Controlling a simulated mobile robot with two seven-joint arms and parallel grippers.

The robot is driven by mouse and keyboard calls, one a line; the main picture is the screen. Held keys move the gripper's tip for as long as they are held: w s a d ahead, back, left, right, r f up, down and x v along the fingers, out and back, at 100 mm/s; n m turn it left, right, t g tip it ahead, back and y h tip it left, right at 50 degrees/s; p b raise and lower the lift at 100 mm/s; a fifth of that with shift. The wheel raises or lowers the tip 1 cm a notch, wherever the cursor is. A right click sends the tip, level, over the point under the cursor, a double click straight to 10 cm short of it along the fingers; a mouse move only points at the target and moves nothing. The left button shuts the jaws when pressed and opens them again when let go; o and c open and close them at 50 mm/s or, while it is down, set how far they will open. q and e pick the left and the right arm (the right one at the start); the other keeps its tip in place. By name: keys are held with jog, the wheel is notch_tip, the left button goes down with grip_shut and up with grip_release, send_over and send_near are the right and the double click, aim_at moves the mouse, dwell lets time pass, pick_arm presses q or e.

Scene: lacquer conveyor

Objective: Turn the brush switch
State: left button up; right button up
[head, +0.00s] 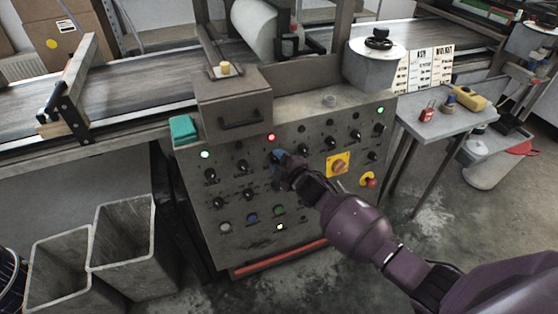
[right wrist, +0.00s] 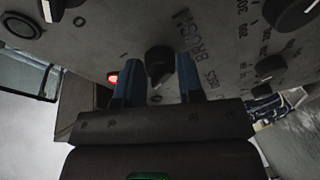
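The brush switch (right wrist: 158,60) is a black rotary knob on the grey control panel (head: 318,213), with the label BRUSH beside it in the right wrist view. My right gripper (head: 278,157) is at the panel's upper middle, and its hand covers most of the switch in the head view. In the right wrist view its two blue fingers (right wrist: 157,78) stand apart, one on each side of the knob, with narrow gaps showing. I cannot tell whether either fingertip touches it. My left gripper is not in view.
Other black knobs (head: 242,166), lit lamps (head: 271,137) and a yellow-backed switch (head: 339,165) surround the spot. A red emergency button (head: 371,183) sits at the panel's right. Two grey bins (head: 133,232) stand at left, a small side table (head: 429,122) at right.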

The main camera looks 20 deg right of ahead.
jog(key=o, duration=0.4)
jog(key=shift+c, duration=0.2)
jog(key=p+v, duration=0.2)
jog(key=v, duration=0.8)
jog(key=shift+s+d, duration=0.15)
jog(key=shift+s, duration=0.25)
